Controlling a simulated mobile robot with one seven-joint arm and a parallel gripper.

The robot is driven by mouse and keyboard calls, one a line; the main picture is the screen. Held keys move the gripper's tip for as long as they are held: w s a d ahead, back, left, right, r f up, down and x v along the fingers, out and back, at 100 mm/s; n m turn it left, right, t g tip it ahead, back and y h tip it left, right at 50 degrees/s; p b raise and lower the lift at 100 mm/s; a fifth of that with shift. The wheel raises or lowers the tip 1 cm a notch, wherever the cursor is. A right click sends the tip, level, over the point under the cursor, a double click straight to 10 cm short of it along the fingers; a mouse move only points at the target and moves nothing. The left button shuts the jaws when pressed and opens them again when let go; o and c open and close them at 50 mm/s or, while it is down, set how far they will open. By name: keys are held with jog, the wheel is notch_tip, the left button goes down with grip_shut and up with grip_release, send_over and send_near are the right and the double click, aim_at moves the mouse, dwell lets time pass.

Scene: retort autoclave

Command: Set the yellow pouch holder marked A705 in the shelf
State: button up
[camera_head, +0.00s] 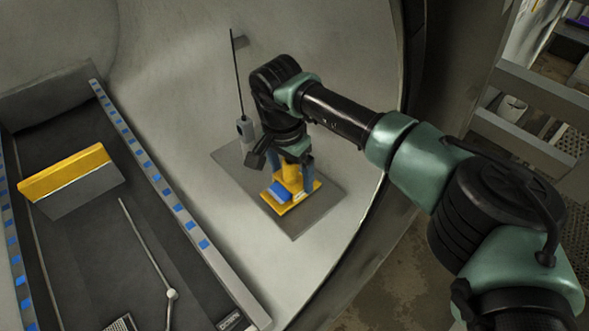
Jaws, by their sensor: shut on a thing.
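A yellow holder (301,200) with a blue item on its base is in the head view, right of centre. Its upright yellow part stands between the fingers of my gripper (291,172), which points down and is shut on it. The holder is over a flat dark grey plate (325,204); I cannot tell whether it touches the plate. The marking A705 cannot be read. A metal rack with shelves (535,98) shows at the right edge; I cannot tell which surface is the task's shelf.
A slim probe with a grey body (245,129) stands on the plate just left of my gripper. A dark tray-like bed (75,235) with blue-marked rails lies at left, with a yellow-edged panel (64,171) and a thin rod (147,250). A curved metal wall surrounds the plate.

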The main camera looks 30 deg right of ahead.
jog(key=shift+f, duration=0.45)
dwell(0.9)
jog(key=o, duration=1.3)
jog(key=shift+o, duration=0.2)
notch_tip(320, 180, up, 13)
jog(key=a, duration=0.1)
jog(key=shift+s+a, duration=0.2)
jog(key=shift+a, duration=0.1)
jog(key=shift+f, duration=0.1)
